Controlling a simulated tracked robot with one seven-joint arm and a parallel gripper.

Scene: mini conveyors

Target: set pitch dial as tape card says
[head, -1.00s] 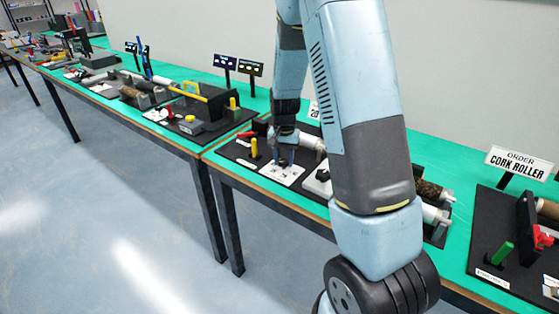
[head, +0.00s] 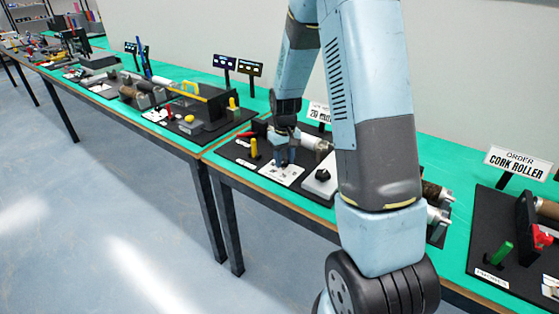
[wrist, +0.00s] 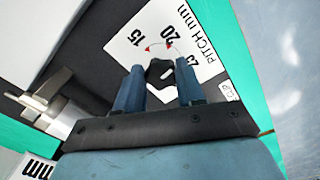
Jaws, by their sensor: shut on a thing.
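The pitch dial is a black knob (wrist: 160,72) with a white mark, on a white plate (wrist: 205,45) printed "PITCH mm" with 15, 20 and a partly covered number. Small red arrows lie near 15 and 20. My gripper (wrist: 158,78) is shut on the knob, one blue finger at each side; I cannot tell exactly which number the mark points to. In the head view my gripper (head: 284,158) is down at the dial plate (head: 270,176) and hides the knob. The tape card (head: 319,112) behind it starts with "20", the rest partly hidden by my arm.
A second black knob (head: 322,175) on a white plate sits just right of my gripper. A yellow post (head: 254,148) and a red handle (head: 246,134) stand to the left. A roller (head: 314,141) lies behind. The "CORK ROLLER" station (head: 519,162) is at right.

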